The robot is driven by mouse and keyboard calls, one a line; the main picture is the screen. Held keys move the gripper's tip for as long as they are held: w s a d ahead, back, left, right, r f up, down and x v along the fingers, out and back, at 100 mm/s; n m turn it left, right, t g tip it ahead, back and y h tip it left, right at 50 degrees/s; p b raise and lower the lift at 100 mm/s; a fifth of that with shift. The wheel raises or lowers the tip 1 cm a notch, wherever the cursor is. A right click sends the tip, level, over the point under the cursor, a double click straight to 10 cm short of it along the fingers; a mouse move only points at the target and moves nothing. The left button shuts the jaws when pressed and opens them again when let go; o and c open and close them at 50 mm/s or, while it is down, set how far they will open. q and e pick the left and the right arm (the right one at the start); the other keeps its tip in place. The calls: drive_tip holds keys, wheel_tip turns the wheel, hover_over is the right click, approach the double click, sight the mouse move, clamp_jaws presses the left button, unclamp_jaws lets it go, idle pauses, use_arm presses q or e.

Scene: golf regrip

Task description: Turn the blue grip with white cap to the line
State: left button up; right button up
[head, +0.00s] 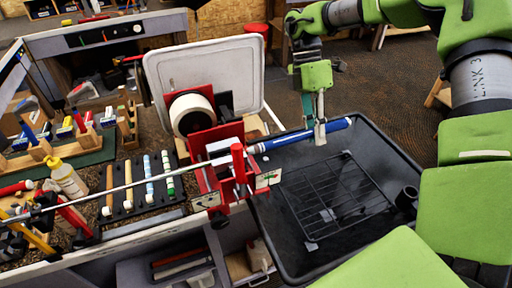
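The blue grip (285,140) is on the end of a long thin shaft (130,184) and points right over the black tray. Its white cap (349,121) is at the right end. The shaft passes through a red vise (228,168), with a pale block above it. My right gripper (320,132) hangs down at the grip near the cap, and a pale finger crosses in front of the grip. I see it edge-on, so I cannot tell whether it is closed on the grip. The line is too small to make out. My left gripper is not in view.
The black tray (275,225) with a wire rack (338,198) lies below the grip. A tape roll (190,114) stands behind the vise. Several grips lie in a dark holder (128,205) on the bench at left, beside a spray bottle (68,178).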

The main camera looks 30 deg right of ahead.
drive_tip(key=shift+o, duration=1.3)
drive_tip(key=v, duration=1.2)
